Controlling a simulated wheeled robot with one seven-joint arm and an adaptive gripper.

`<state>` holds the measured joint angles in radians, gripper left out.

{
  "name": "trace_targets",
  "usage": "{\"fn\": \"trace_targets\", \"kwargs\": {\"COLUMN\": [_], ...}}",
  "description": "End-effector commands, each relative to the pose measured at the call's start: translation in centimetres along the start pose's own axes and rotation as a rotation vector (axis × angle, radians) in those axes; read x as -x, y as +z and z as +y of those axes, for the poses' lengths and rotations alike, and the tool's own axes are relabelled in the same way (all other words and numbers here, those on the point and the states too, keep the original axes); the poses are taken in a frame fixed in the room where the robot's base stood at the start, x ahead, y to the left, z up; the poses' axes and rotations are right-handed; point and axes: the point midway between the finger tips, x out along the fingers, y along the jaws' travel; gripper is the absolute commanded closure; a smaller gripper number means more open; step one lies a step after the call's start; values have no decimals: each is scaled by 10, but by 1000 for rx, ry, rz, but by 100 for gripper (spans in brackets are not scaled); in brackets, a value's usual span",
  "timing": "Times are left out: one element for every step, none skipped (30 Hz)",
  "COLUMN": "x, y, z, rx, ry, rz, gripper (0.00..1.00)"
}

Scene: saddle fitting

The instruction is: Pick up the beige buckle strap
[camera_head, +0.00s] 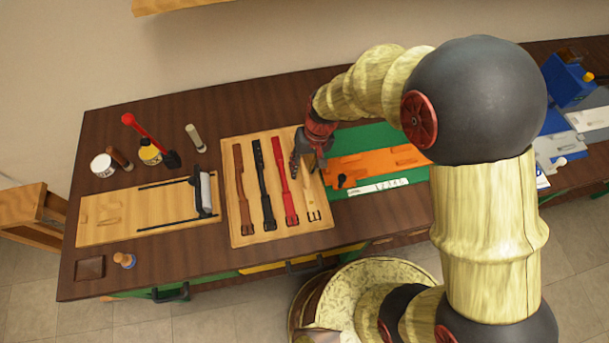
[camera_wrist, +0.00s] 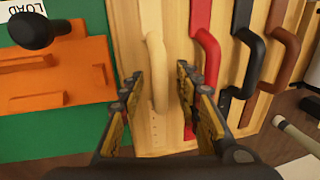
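The beige buckle strap (camera_head: 309,190) lies at the right end of the wooden strap board (camera_head: 240,237), its buckle toward the front edge; my arm hides its far part in the head view. In the wrist view the beige strap (camera_wrist: 157,60) has a raised bend and runs down between my fingers. My gripper (camera_head: 308,165) is over the strap's far part. In the wrist view my gripper (camera_wrist: 157,90) is open, one finger on each side of the strap, with gaps to both.
A red strap (camera_head: 285,185), a black strap (camera_head: 264,190) and a brown strap (camera_head: 242,190) lie beside it on the board. An orange fixture (camera_head: 375,163) on a green mat (camera_head: 365,135) stands just right. A wooden board with a roller (camera_head: 207,190) is at the left.

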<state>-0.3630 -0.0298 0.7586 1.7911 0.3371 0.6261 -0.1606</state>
Motion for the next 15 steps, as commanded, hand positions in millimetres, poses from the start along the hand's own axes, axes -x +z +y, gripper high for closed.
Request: {"fn": "trace_targets", "kwargs": {"x": [1,1,1,1,1,1,1,1,1,1,1,1,1,1,1], "y": [0,0,0,0,0,0,0,0,0,0,0,0,0,0,0], "z": [0,0,0,0,0,0,0,0,0,0,0,0,0,0,0], "rx": [0,0,0,0,0,0,0,0,0,0,0,0,0,0,0], "ry": [0,0,0,0,0,0,0,0,0,0,0,0,0,0,0], "rz": [1,1,1,1,0,0,0,0,0,0,0,0,0,0,0], "gripper": [67,67,67,67,69,71,73,75,77,79,80,83,84,86,88]}}
